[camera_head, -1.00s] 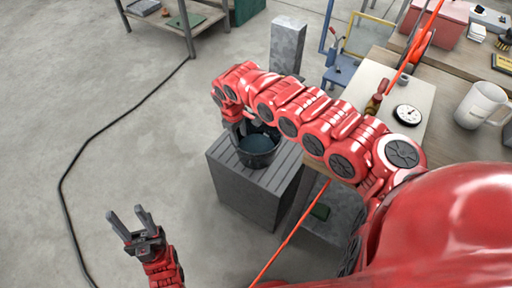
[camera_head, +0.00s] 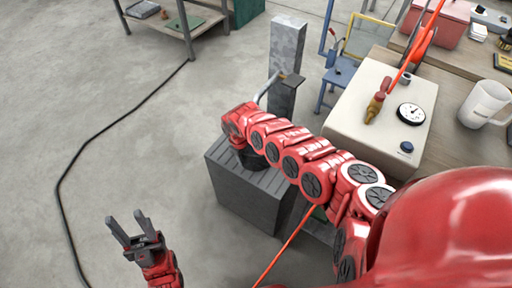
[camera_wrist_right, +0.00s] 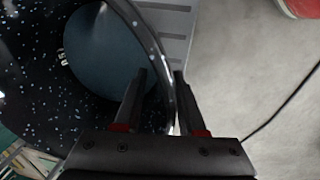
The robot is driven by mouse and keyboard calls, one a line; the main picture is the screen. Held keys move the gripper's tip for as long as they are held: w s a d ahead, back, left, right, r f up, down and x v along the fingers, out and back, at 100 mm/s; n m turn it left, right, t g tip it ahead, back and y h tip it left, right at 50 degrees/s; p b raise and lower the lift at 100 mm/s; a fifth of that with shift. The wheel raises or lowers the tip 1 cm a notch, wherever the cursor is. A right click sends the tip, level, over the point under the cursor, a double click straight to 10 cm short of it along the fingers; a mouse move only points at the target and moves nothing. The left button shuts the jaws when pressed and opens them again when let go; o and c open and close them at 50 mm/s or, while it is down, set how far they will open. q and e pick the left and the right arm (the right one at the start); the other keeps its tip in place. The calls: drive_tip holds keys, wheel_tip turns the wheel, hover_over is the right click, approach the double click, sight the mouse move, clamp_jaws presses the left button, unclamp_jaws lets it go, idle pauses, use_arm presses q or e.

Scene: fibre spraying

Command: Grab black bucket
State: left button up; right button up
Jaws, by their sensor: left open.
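The black bucket (camera_head: 252,160) stands on a dark grey slatted box and is mostly hidden by my right arm in the head view. In the right wrist view its speckled black wall and shiny rim (camera_wrist_right: 152,40) fill the left side, with a dark blue round shape (camera_wrist_right: 105,50) inside. My right gripper (camera_wrist_right: 160,72) has its two fingers apart on either side of the rim; contact cannot be seen. The right fingers are hidden in the head view. My left gripper (camera_head: 125,224) is open and empty above the floor, left of the box.
The grey slatted box (camera_head: 240,200) stands on concrete floor. A workbench at the right holds a beige case (camera_head: 350,122), a gauge (camera_head: 411,113) and a white mug (camera_head: 484,104). A grey post (camera_head: 286,55) stands behind. A black cable (camera_head: 100,132) crosses otherwise clear floor at left.

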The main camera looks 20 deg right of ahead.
clamp_jaws()
idle(1.4)
